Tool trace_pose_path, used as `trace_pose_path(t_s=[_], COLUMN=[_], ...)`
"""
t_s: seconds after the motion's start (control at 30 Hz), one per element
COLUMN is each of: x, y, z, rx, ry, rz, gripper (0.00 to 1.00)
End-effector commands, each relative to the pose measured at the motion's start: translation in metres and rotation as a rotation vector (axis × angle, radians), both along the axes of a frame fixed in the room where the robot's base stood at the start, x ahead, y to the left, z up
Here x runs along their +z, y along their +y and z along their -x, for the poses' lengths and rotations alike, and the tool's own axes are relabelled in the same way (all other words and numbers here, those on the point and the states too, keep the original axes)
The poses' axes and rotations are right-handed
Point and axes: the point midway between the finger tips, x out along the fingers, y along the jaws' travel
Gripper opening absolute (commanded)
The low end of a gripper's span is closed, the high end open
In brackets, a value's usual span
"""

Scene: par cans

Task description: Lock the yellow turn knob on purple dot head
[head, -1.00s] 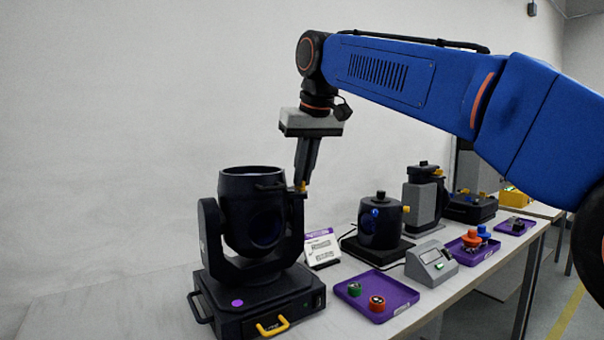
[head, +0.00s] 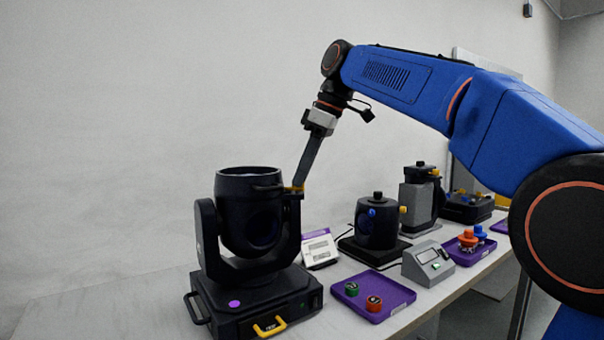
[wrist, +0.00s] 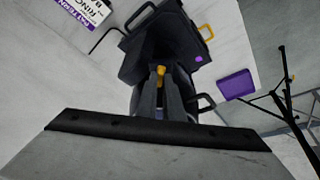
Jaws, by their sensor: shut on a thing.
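The purple dot head (head: 250,215) is a black moving-head fixture standing upright on its base at the left of the table. A purple dot (head: 234,304) marks the base front. The yellow turn knob (head: 294,189) sits at the top of the right yoke arm. My gripper (head: 298,184) comes down from above right with its fingertips at the knob. In the wrist view the two dark fingers close on the yellow knob (wrist: 160,70), and my gripper (wrist: 159,82) is shut on it. The fingers partly hide the knob.
A second dark head (head: 376,222) with blue and yellow knobs stands to the right. A label card (head: 320,250), a purple tray (head: 398,293) with green and red pieces, and a grey box (head: 428,262) lie nearby. The table's left part is clear.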

Motion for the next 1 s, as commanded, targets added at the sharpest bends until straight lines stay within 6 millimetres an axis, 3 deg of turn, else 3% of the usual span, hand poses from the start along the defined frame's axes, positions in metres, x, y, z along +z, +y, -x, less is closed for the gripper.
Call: trace_pose_path(t_s=[0.4,0.97,1.0], x=[-0.0001,-0.0001,-0.0001], y=[-0.0006,-0.0008,-0.0008], z=[-0.0029,-0.0026,-0.0026], rx=[0.192,0.222,0.222], ry=[-0.001,-0.001,-0.001], rz=[0.0,0.001,0.001], gripper=[0.0,0.0,0.12])
